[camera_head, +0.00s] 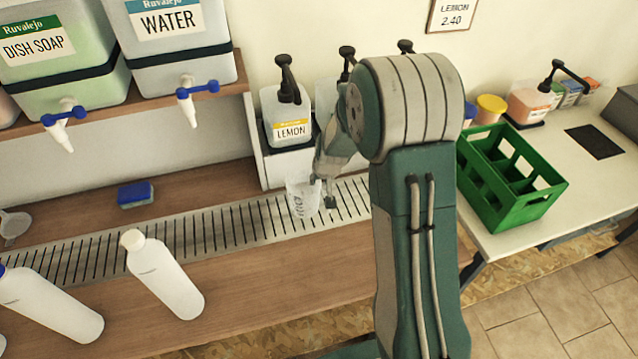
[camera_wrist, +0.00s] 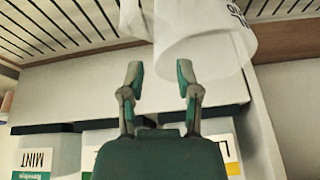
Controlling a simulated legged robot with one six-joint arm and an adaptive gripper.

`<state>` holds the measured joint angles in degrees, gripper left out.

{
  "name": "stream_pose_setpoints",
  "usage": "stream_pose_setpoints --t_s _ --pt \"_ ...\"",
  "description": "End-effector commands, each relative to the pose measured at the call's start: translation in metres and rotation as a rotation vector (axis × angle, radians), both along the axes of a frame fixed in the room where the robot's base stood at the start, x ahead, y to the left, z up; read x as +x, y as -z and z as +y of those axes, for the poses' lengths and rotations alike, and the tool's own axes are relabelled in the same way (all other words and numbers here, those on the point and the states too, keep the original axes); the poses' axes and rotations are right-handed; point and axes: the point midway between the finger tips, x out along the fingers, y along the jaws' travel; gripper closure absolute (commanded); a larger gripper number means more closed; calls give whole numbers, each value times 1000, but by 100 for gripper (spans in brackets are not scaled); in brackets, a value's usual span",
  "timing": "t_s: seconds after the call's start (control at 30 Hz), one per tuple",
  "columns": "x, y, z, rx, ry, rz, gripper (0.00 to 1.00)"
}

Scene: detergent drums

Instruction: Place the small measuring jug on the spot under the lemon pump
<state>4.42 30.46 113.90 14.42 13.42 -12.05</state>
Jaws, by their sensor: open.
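The small measuring jug (camera_head: 302,198), clear with dark markings, stands on the slotted drip grate in front of the lemon pump bottle (camera_head: 287,118), which has a black pump and a yellow-edged label. My gripper (camera_head: 323,193) is just right of the jug in the head view, partly hidden by my arm. In the wrist view my gripper (camera_wrist: 159,72) is open, with nothing between its fingertips. The jug (camera_wrist: 205,45) is beyond the tips, its body toward the right finger and its handle (camera_wrist: 137,18) ahead. I cannot tell whether a finger touches it.
The drip grate (camera_head: 225,228) runs along the wooden counter. More pump bottles stand behind my arm; one is labelled mint (camera_wrist: 35,160) in the wrist view. A green crate (camera_head: 510,178) is at right. White bottles (camera_head: 165,278) and a blue sponge (camera_head: 135,194) are at left.

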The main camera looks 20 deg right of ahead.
Motion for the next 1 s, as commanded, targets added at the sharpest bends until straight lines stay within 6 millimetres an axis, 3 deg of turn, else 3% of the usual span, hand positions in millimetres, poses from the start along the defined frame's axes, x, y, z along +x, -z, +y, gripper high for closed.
stream_pose_setpoints --t_s 0.3,0.67,0.77,1.0 --pt "-22 -56 -2 0 0 -3 57" --pt "-40 -92 0 -2 -7 -8 57" --pt "-58 -121 6 -4 -18 -22 57" --pt "-125 -188 19 -16 -52 -46 57"
